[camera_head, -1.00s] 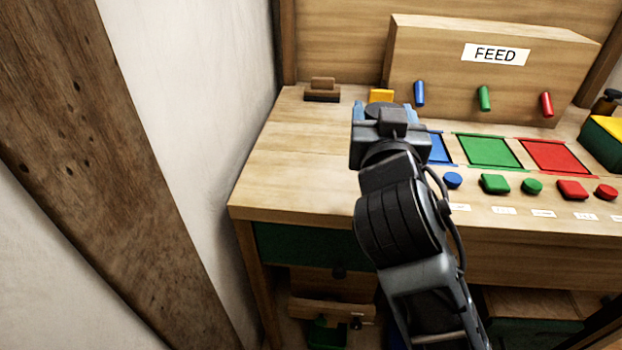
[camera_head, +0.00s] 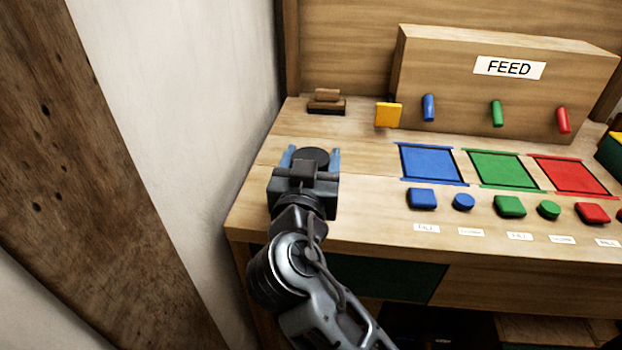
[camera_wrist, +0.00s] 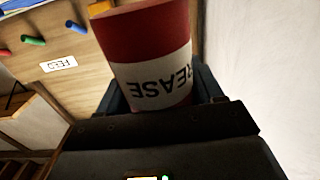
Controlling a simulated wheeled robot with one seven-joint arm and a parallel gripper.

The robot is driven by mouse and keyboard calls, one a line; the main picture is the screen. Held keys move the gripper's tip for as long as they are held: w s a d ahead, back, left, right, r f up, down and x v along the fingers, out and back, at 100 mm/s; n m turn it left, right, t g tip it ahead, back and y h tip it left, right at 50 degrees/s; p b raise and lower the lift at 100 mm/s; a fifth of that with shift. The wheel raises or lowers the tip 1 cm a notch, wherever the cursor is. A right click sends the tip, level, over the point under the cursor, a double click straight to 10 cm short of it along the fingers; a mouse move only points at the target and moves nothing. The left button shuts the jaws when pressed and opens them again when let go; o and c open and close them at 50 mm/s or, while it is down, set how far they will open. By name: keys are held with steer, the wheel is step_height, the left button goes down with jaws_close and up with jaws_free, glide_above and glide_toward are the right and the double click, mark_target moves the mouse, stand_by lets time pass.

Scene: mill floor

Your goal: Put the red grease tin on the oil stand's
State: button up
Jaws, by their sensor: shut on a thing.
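The red grease tin (camera_wrist: 150,70), with a white band lettered GREASE, fills the upper middle of the wrist view. The lettering appears upside down there. My gripper (camera_head: 312,158) is shut on it, with dark fingers at both sides of the tin in the wrist view. In the head view my gripper is over the left part of the wooden bench (camera_head: 345,205), and I cannot make out the tin's red body there. I cannot identify the oil stand in either view.
A FEED box (camera_head: 500,95) with blue, green and red levers stands at the back. Blue (camera_head: 430,163), green (camera_head: 502,169) and red (camera_head: 568,176) squares and several buttons lie right of my gripper. A yellow block (camera_head: 388,115) and brown block (camera_head: 326,103) are behind. The wall is left.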

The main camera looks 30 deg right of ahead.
steer(key=shift+a+f, duration=0.15)
steer(key=shift+f, duration=1.85)
steer(key=shift+f, duration=0.15)
steer(key=o, duration=1.2)
steer(key=shift+o, duration=0.2)
steer(key=shift+r, duration=0.25)
steer(key=b+v, duration=0.1)
steer(key=v, duration=1.1)
steer(key=shift+b, duration=0.4)
steer(key=shift+f, duration=0.1)
